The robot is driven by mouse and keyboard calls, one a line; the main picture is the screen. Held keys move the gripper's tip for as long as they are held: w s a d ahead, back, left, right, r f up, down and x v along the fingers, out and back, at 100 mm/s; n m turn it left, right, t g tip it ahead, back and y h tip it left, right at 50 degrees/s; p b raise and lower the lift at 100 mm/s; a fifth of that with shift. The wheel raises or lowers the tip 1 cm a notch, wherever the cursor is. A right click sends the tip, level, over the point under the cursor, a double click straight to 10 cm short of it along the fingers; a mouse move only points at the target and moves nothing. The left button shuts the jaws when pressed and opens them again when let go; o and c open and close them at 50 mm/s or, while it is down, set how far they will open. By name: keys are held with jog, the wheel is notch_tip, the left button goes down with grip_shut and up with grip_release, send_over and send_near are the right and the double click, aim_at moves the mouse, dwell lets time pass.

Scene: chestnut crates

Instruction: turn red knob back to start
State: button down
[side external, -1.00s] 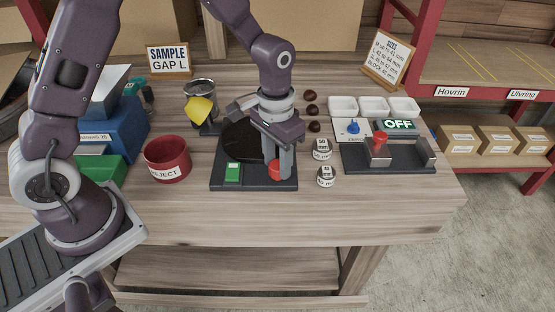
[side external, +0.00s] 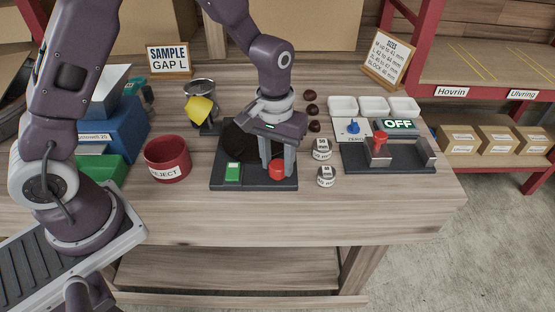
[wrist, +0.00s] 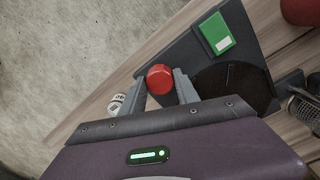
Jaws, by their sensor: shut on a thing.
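The red knob (side external: 277,170) sits at the front right of a dark base plate (side external: 255,185) on the bench. It also shows in the wrist view (wrist: 160,78). My gripper (side external: 277,172) points down with its fingers on either side of the knob, shut on it. In the wrist view my gripper (wrist: 160,90) has one finger to the left and one to the right of the knob. A green switch (side external: 232,173) sits on the plate left of the knob. A dark round disc (side external: 240,142) lies behind, partly hidden by my gripper.
Two small labelled weights (side external: 325,176) stand close right of the plate. A device with a red lever (side external: 379,142) and an OFF sign (side external: 398,124) is further right. A red reject bin (side external: 167,160) stands left. The bench front is clear.

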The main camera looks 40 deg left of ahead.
aim_at(276, 164)
jog(key=c, duration=0.9)
grip_release()
notch_tip(276, 164, up, 7)
jog(key=shift+a+r, duration=0.1)
jog(key=s+a+r+m+t, duration=0.1)
jog(key=s+a+r+t, duration=0.15)
jog(key=s+r, duration=0.6)
jog(key=s+a+r+m+t, duration=0.1)
jog(key=s+r, duration=0.1)
jog(key=s, duration=0.4)
jog(key=s+a+r+m+t, duration=0.1)
jog(key=s+a+r+t, duration=0.1)
jog(key=s, duration=0.4)
jog(key=shift+s+r+m, duration=0.3)
jog(key=shift+r+m, duration=0.1)
jog(key=shift+r, duration=0.05)
